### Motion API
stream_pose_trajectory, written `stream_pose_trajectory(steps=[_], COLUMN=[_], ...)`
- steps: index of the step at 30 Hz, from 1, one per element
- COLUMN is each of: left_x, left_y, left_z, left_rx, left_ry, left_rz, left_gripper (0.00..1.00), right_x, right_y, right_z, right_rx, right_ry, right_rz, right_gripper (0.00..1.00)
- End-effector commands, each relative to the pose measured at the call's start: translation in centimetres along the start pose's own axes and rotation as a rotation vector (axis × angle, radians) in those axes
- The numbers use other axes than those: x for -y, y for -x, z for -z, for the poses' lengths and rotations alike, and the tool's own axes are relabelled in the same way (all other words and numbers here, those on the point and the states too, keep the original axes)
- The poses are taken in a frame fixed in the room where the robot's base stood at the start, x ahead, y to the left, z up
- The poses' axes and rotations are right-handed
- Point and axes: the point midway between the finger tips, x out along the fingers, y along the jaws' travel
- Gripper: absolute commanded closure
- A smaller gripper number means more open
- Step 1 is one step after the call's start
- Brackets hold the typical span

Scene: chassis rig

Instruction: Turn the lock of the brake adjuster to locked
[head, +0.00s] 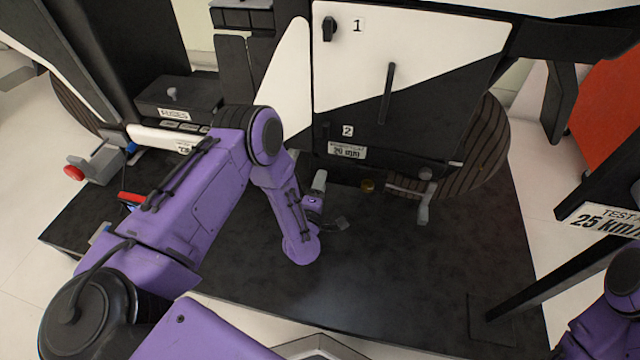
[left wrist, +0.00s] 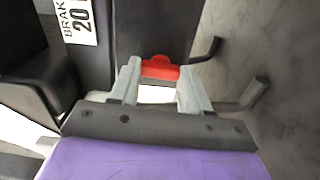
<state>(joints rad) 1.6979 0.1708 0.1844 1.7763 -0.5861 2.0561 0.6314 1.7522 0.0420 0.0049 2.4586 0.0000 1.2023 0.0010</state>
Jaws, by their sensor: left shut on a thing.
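In the left wrist view the fingers of my left gripper (left wrist: 160,80) are shut on a small red piece, which looks like the lock (left wrist: 160,67) of the brake adjuster. One pale finger is on each side of it. In the head view my left gripper (head: 319,182) is low in front of the panel, just below a label (head: 347,150) that reads 20 mm. The red piece is hidden there by the gripper. The same label shows in part in the left wrist view (left wrist: 79,20), beginning "BRAK". The lock's exact setting cannot be told. My right gripper is out of view.
A black and white panel (head: 440,50) stands behind, with a black knob (head: 329,28) and a slanted handle (head: 387,92). The dark floor plate (head: 420,290) in front is mostly clear.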

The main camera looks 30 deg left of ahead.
Motion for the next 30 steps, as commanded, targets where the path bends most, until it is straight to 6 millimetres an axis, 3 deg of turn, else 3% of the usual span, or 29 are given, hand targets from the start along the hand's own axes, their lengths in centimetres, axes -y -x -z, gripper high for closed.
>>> stream_pose_trajectory(steps=[21,22,23,24,30], left_x=[0.16,0.16,0.16,0.15,0.08], left_y=[0.16,0.16,0.16,0.14,0.07], left_z=[-0.06,-0.06,-0.06,-0.06,-0.04], left_rx=[0.002,0.002,0.002,0.002,0.001], left_ry=[0.069,0.069,0.069,0.068,0.068], left_rz=[0.005,0.005,0.005,0.004,0.002], left_gripper=[0.84,0.44,0.34,0.28,0.28], right_x=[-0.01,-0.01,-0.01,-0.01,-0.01], right_y=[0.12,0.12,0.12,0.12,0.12], right_z=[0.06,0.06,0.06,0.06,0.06], right_rx=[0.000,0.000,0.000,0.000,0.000], right_ry=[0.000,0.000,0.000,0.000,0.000], right_rz=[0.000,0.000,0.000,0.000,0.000], right_gripper=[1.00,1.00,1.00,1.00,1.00])
